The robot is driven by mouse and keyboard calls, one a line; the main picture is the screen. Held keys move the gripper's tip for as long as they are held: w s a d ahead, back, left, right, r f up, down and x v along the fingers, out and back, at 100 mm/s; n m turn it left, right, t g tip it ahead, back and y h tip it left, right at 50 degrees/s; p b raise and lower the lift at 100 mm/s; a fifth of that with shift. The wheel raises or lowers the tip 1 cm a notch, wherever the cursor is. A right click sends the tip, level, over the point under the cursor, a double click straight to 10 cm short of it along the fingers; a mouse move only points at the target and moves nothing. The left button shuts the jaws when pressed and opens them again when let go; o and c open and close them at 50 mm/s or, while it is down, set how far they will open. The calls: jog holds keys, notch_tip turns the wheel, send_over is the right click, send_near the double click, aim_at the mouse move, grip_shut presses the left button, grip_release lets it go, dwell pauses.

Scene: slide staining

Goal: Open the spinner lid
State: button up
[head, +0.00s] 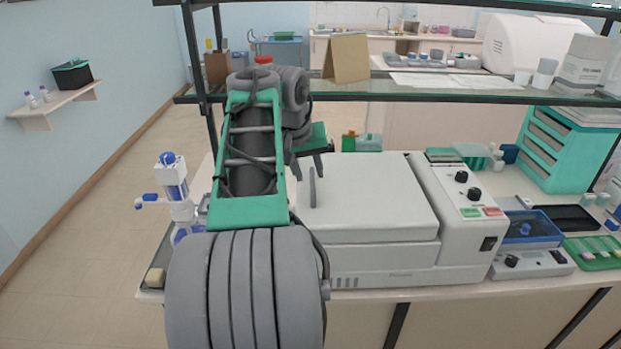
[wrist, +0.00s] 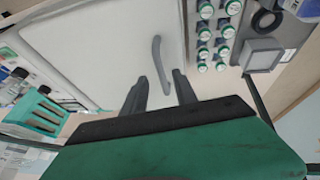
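The spinner is a pale grey box with a control panel (head: 466,205) on its right side. Its lid (head: 375,195) lies flat and looks closed in the head view; the lid (wrist: 100,50) also fills the upper left of the wrist view. A curved grey handle (head: 312,190) stands near the lid's left edge. My gripper (head: 308,173) is open just above and behind the handle. In the wrist view, the handle (wrist: 157,55) lies ahead of my gripper (wrist: 160,76), with its near end between the two spread fingers. I cannot tell whether either finger touches it.
A glass shelf (head: 420,96) runs above the bench behind the spinner. A blue-and-white bottle dispenser (head: 172,185) stands left of my arm. A small blue-topped device (head: 530,228) and a green tray (head: 597,252) sit at right. Several green-capped bottles (wrist: 222,30) show in the wrist view.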

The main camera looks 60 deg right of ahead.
aim_at(313, 183)
jog(key=x, duration=0.3)
jog(key=shift+d+f, duration=0.15)
jog(key=shift+f, duration=0.15)
grip_shut()
dwell(1.2)
